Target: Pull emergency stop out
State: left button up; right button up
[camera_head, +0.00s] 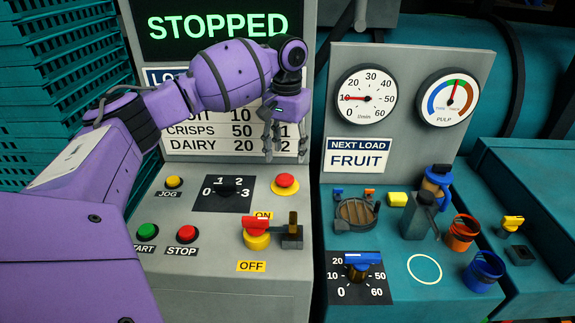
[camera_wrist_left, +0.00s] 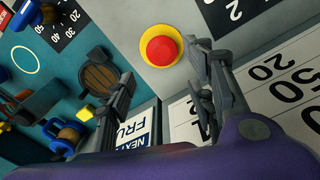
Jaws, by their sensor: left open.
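The emergency stop is a red mushroom button with a yellow collar (camera_head: 285,183) on the grey control panel, right of the dial marked 1, 2, 3. In the left wrist view the red button (camera_wrist_left: 162,49) shows at the upper middle, beyond the fingers and between their directions. My left gripper (camera_head: 271,140) hangs above and behind the button, fingers pointing down, apart from it. In the wrist view the left gripper (camera_wrist_left: 158,75) is open and empty, its two fingers spread wide. I do not see the right gripper.
A screen (camera_head: 215,30) reads STOPPED. A red-handled switch (camera_head: 256,224) stands on a yellow base before the button. The rotary dial (camera_head: 230,190) and START (camera_head: 146,231) and STOP (camera_head: 187,233) buttons are to the left. A teal panel with gauges, cups and a blue knob (camera_head: 363,259) is to the right.

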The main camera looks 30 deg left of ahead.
aim_at(287, 178)
pick_arm(q)
jog(key=shift+s+d+f, duration=0.1)
jog(key=shift+s+f, duration=0.05)
jog(key=shift+f, duration=0.35)
notch_tip(287, 178, down, 6)
jog(key=shift+s+f, duration=0.1)
jog(key=shift+f, duration=0.1)
jog(key=shift+d, duration=0.1)
grip_shut()
